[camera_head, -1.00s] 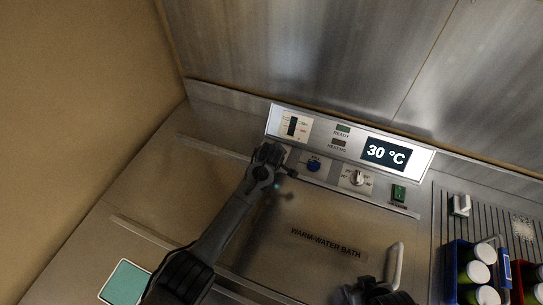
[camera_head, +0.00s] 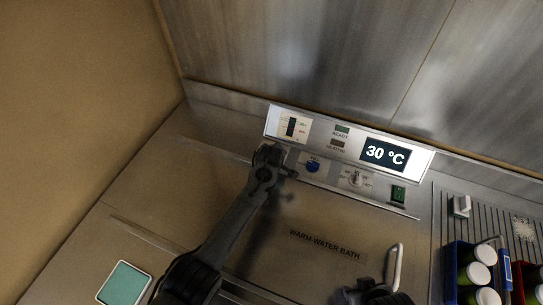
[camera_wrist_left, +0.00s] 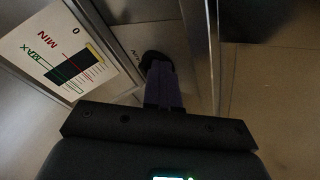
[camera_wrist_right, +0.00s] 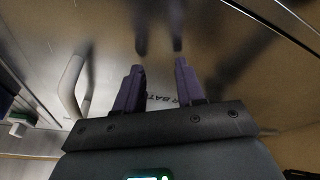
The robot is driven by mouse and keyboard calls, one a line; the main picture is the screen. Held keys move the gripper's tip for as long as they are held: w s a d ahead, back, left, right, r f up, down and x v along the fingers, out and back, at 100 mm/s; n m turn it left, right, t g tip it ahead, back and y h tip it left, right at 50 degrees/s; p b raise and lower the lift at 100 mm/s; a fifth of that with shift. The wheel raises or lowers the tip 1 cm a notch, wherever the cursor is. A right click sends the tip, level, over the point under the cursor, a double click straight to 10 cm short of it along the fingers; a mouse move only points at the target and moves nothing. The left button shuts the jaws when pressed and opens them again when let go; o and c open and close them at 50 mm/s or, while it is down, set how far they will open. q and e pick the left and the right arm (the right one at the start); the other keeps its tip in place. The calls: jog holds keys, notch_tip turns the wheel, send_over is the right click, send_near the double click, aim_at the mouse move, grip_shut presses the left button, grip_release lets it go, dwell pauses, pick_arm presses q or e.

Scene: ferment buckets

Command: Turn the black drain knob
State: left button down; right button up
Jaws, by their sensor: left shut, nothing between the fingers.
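The black drain knob (camera_wrist_left: 154,58) shows in the left wrist view as a dark round shape beside the level gauge. The tips of my left gripper (camera_wrist_left: 161,72) are closed together at it and partly cover it. I cannot tell whether they touch it. In the head view my left gripper (camera_head: 268,153) is at the panel's left end, below the gauge, and hides the knob. My right gripper (camera_wrist_right: 158,75) is open and empty over the warm-water bath lid (camera_wrist_right: 215,35). In the head view only part of it shows at the bottom edge.
The control panel carries a level gauge (camera_head: 290,126), a 30 °C display (camera_head: 385,154), a blue button (camera_head: 312,166), a dial (camera_head: 356,179) and a green switch (camera_head: 398,193). The lid handle (camera_head: 395,268) stands up near my right gripper. A blue crate (camera_head: 455,262) holds white-capped bottles at right.

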pick_arm(q)
jog(key=shift+s+d, duration=0.1)
jog(key=shift+d, duration=0.25)
pick_arm(e)
jog(key=shift+f, duration=0.1)
